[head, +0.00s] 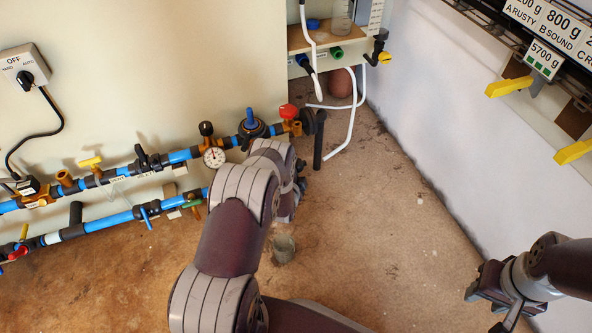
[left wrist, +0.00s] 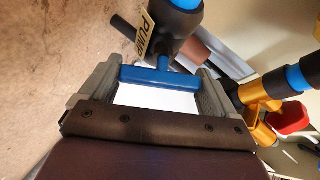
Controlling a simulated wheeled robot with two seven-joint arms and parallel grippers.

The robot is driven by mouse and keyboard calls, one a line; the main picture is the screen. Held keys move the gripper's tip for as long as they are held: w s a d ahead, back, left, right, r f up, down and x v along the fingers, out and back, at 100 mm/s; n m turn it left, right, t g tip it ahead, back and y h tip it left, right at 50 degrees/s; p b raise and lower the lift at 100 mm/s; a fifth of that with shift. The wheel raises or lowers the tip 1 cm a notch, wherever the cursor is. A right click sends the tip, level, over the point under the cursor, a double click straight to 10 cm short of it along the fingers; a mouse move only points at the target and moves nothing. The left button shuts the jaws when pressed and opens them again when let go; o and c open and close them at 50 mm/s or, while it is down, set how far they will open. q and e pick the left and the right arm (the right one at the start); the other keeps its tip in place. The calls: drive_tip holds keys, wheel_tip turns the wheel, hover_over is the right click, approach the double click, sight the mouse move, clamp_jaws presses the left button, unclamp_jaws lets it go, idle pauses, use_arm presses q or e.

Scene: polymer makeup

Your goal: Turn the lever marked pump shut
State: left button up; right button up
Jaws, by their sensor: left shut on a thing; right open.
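In the left wrist view, the blue pump lever (left wrist: 150,76) is a bar on a short stem, fixed to a dark pipe fitting. A tag (left wrist: 146,32) reading PUMP hangs beside it. My left gripper (left wrist: 162,78) has one finger at each end of the bar and is shut on it. In the head view, my left arm covers the lever, and the left gripper (head: 298,188) shows only in part beside the pipe end. My right gripper (head: 488,292) is open and empty at the lower right, away from the pipes.
Two blue-and-black pipe runs (head: 120,216) with several valves line the wall. A gauge (head: 214,157), a blue knob (head: 250,122) and a red handle (head: 289,111) are close to my left arm. The floor at right is clear.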

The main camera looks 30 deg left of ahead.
use_arm(q)
drive_tip(key=shift+m+g, duration=0.3)
drive_tip(key=shift+m, duration=0.3)
drive_tip(key=o, duration=0.8)
drive_tip(key=shift+s+r+p, duration=0.15)
drive_tip(key=shift+p, duration=0.35)
drive_tip(key=p+v, duration=0.7)
drive_tip(key=v, duration=0.5)
drive_tip(key=shift+s+a, duration=0.1)
drive_tip(key=shift+s, duration=0.05)
